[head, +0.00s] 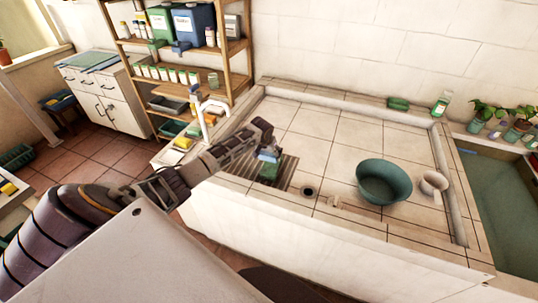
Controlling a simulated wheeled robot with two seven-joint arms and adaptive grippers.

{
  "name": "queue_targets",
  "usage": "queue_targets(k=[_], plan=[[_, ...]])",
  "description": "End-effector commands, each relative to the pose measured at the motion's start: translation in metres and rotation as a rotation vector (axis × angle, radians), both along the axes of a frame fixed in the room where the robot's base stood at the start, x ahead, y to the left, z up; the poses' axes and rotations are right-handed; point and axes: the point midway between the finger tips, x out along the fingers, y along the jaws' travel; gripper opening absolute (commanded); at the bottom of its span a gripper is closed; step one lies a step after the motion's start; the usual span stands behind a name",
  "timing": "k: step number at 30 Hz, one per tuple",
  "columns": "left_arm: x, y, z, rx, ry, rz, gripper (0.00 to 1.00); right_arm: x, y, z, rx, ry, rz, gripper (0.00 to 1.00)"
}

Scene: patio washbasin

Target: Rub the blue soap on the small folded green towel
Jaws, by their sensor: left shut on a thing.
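My left gripper (267,147) reaches in from the left and is shut on the blue soap (268,157), of which a small blue part shows below the fingers. The small folded green towel (269,172) lies right under the soap, on the dark slatted rack (240,166) at the left of the tiled basin. The soap looks to be touching the towel or just over it; I cannot tell which. The gripper hides part of both. My right gripper is not in view.
A green bowl (384,182) and a white mug (433,184) stand to the right on the tiles, past a drain hole (308,191). A white tap (211,113) rises at the left. A green item (398,103) and a bottle (441,105) stand on the back ledge.

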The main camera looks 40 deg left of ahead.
Motion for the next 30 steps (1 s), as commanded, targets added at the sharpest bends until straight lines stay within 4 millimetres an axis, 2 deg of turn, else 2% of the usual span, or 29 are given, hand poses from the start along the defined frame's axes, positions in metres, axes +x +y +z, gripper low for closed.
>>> queue_targets(k=[12,22,30], plan=[[0.002,0.0,0.001,0.0,-0.001,-0.053,0.45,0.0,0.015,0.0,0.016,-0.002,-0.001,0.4],[0.001,-0.001,-0.001,0.0,-0.001,-0.052,0.45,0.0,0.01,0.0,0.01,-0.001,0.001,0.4],[-0.007,-0.006,-0.02,0.0,0.0,-0.052,0.45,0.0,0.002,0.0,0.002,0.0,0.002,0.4]])
